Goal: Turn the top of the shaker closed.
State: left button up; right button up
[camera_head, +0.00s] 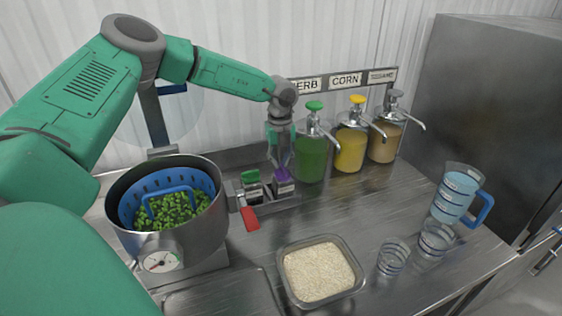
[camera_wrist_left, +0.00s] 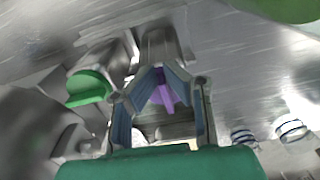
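A small shaker (camera_head: 284,188) with a purple top stands in a metal holder on the counter, left of the pump dispensers. My left gripper (camera_head: 280,165) reaches down over it from above. In the left wrist view the purple top (camera_wrist_left: 163,92) stands as a narrow bar between my fingertips, which slant in close on both sides of it. My left gripper looks shut on this top. The shaker's body is mostly hidden beneath the fingers. My right gripper is in neither view.
A second shaker with a green top (camera_head: 250,176) stands close on the left. A pot (camera_head: 207,222) with a blue strainer of peas and a red handle (camera_head: 250,219) are nearby. Pump dispensers (camera_head: 312,155) stand behind right. A rice tray (camera_head: 284,276), glasses (camera_head: 391,258) and a pitcher (camera_head: 455,193) are in front.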

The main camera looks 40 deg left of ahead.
pick_arm(q)
jog(key=shift+s+a+f, duration=0.1)
jog(key=shift+s+f, duration=0.1)
jog(key=shift+f, duration=0.2)
jog(key=shift+s, duration=0.2)
jog(key=shift+w+r+p, duration=0.15)
jog(key=shift+r+p, duration=1.15)
jog(key=shift+r, duration=1.25)
notch_tip(320, 180, up, 11)
jog(key=shift+r, duration=0.2)
jog(key=shift+w, duration=0.1)
notch_tip(320, 180, up, 12)
jog(key=shift+w+f, duration=0.1)
